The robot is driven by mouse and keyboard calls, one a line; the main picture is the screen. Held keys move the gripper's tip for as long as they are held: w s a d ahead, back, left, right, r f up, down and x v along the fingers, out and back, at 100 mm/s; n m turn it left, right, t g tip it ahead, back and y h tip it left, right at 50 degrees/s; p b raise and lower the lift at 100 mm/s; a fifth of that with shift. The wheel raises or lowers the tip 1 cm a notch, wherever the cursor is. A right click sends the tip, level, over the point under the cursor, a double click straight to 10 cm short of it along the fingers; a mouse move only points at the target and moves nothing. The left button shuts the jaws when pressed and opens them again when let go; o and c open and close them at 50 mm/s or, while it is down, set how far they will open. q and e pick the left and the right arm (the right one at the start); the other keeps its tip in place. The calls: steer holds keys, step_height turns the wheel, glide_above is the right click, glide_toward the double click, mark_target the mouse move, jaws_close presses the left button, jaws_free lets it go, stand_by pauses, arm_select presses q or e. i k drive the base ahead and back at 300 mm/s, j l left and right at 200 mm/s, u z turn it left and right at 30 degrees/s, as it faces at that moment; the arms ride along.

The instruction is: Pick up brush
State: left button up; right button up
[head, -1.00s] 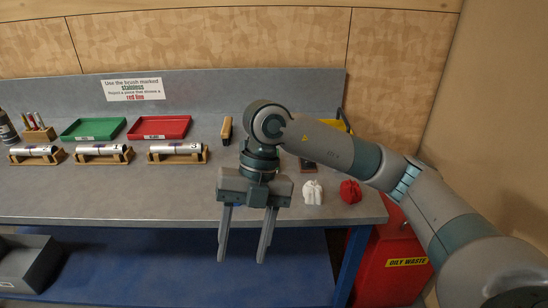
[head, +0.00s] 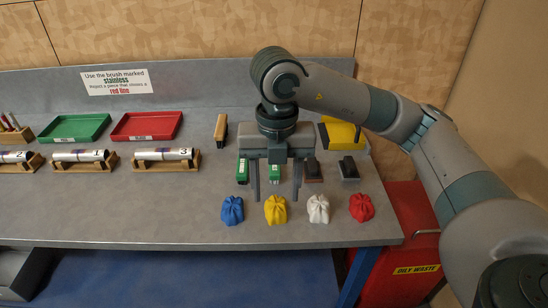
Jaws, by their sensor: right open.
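A brush with a wooden back and dark side (head: 221,130) lies on the bench left of my right gripper. My right gripper (head: 276,189) is open and empty, fingers pointing down over the bench. One small green block with a white label (head: 242,172) lies just left of the fingers, and another (head: 275,174) shows between them. A brown-and-black block (head: 313,171) and a grey-and-black block (head: 349,169) lie to the right. I cannot tell whether these blocks are brushes. My left gripper is out of view.
Blue (head: 232,211), yellow (head: 275,210), white (head: 318,209) and red (head: 361,208) cloths line the front. Left are a green tray (head: 75,128), a red tray (head: 147,126) and metal cylinders (head: 163,154) in wooden cradles. A yellow bin (head: 341,134) is behind my arm.

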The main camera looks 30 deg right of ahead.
mark_target(275, 170)
steer(key=i+l, duration=0.55)
steer(key=i, duration=0.25)
